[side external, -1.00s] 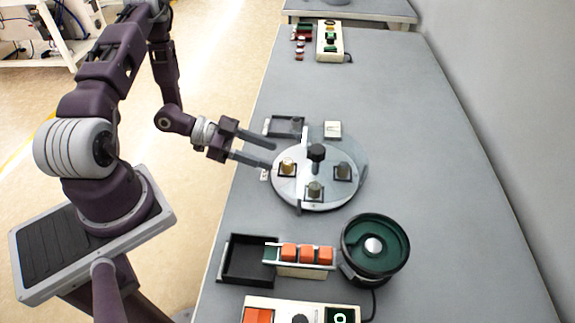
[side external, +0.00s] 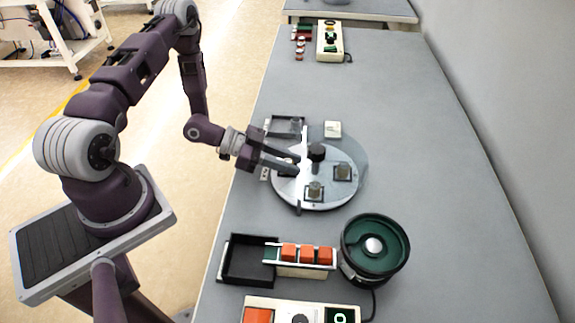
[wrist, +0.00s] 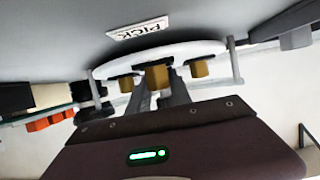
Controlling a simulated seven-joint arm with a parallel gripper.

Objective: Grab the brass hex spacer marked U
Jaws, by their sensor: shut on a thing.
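My gripper (side external: 296,164) reaches over the left part of the round grey dial plate (side external: 333,196). In the wrist view my gripper (wrist: 159,92) has its two fingers on either side of a brass spacer (wrist: 157,77) and is shut on it. In the side view the fingers hide this spacer. Two other brass spacers stand on the dial: one at the front (side external: 315,188) and one at the right (side external: 343,171). No letter can be read on any spacer.
An empty dark tray (side external: 250,262), a rail of orange blocks (side external: 305,254) and a green bowl feeder (side external: 375,247) stand in front. A white PICK sign (wrist: 137,28) is behind the dial. The right of the table is clear.

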